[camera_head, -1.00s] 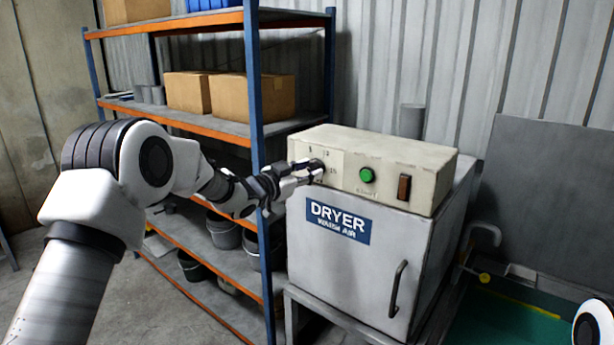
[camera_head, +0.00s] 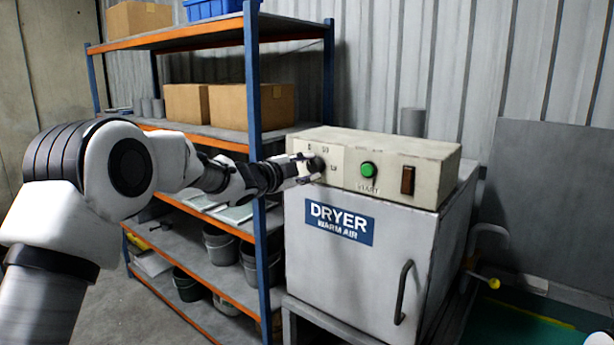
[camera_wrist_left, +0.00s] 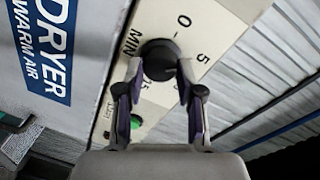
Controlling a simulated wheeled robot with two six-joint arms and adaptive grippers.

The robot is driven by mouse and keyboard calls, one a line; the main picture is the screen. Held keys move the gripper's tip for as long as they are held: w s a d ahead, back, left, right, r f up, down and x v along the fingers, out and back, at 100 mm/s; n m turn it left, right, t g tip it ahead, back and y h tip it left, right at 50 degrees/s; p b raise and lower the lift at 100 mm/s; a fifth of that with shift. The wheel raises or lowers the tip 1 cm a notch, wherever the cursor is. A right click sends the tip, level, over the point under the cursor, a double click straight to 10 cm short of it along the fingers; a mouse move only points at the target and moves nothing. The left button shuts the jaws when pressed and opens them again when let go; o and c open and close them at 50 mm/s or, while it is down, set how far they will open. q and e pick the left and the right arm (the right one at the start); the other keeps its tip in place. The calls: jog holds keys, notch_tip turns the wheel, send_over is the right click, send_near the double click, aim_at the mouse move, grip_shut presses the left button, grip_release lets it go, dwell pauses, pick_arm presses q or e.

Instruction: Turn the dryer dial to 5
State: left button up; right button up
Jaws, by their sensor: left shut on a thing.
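The dryer (camera_head: 375,250) is a pale grey cabinet with a blue "DRYER WARM AIR" label and a beige control box on top. Its dark round dial (camera_wrist_left: 160,58) sits on a pale plate at the left of the box front. In the left wrist view the marks "0", "5" and "MIN" show around the dial; its pointer direction cannot be made out. My left gripper (camera_head: 312,168) is at the dial and largely hides it in the head view. In the left wrist view its fingers (camera_wrist_left: 160,72) are shut on the dial, one on each side.
A green start button (camera_head: 368,169) and a dark switch (camera_head: 408,181) are right of the dial. A shelf rack with an upright blue post (camera_head: 253,90) stands close beside my left arm, holding boxes and buckets. The door handle (camera_head: 401,292) sticks out below.

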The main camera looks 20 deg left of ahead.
pick_arm(q)
jog(key=shift+r+m, duration=0.1)
jog(key=shift+m, duration=0.3)
jog(key=o, duration=1.2)
jog(key=shift+c, duration=0.2)
jog(key=shift+w+a+f, duration=0.1)
jog(key=shift+w+f, duration=0.1)
jog(key=shift+w, duration=0.05)
jog(key=shift+s, duration=0.1)
jog(key=v, duration=1.1)
jog(key=shift+s, duration=0.4)
jog(key=shift+a, duration=0.1)
